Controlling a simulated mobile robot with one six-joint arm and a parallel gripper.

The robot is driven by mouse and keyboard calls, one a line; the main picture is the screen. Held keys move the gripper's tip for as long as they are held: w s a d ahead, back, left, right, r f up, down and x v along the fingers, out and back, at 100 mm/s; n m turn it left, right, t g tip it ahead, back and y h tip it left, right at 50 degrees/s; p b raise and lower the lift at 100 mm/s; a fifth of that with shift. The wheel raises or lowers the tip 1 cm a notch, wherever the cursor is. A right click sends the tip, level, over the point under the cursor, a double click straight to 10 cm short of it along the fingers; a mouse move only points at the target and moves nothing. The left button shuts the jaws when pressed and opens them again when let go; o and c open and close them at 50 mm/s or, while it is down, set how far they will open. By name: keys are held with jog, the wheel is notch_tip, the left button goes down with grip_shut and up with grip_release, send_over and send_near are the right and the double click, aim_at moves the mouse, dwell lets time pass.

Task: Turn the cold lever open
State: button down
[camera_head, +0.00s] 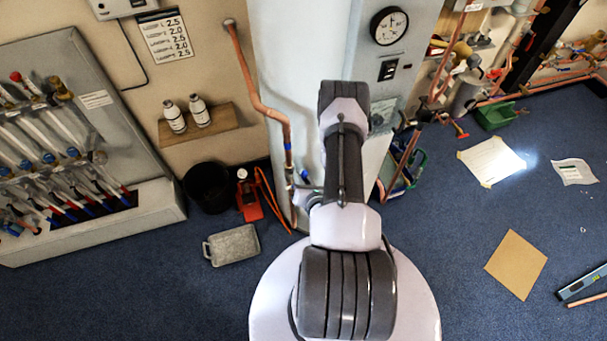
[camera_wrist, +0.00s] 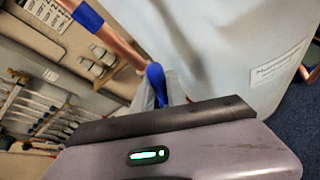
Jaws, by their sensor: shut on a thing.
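The blue cold lever (camera_wrist: 156,76) shows in the wrist view in front of the copper pipe. My gripper (camera_wrist: 162,88) is shut on the blue lever, with a grey finger on each side of it. In the head view a small blue part (camera_head: 304,175) shows by the copper pipe (camera_head: 270,108) on the front of the pale cylinder. My arm stands in front of that spot and hides most of my gripper and the lever there. I cannot tell the lever's exact angle.
The pale cylinder (camera_head: 290,60) stands close by the arm. A black bucket (camera_head: 207,187), a red tool (camera_head: 248,200) and a grey tray (camera_head: 232,245) are on the floor to the left. A manifold cabinet (camera_head: 75,120) is at far left. Blue floor at right is partly clear.

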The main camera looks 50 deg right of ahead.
jog(key=shift+w+a+r+n+g+h, duration=0.1)
jog(key=shift+w+a+n+g+h, duration=0.2)
jog(key=shift+a+n+h, duration=0.3)
jog(key=shift+w+a+r+n+g+h, duration=0.1)
jog(key=shift+w+a+n+g+h, duration=0.2)
jog(key=shift+n, duration=0.5)
jog(key=c, duration=1.3)
grip_release()
jog(key=shift+c, duration=0.2)
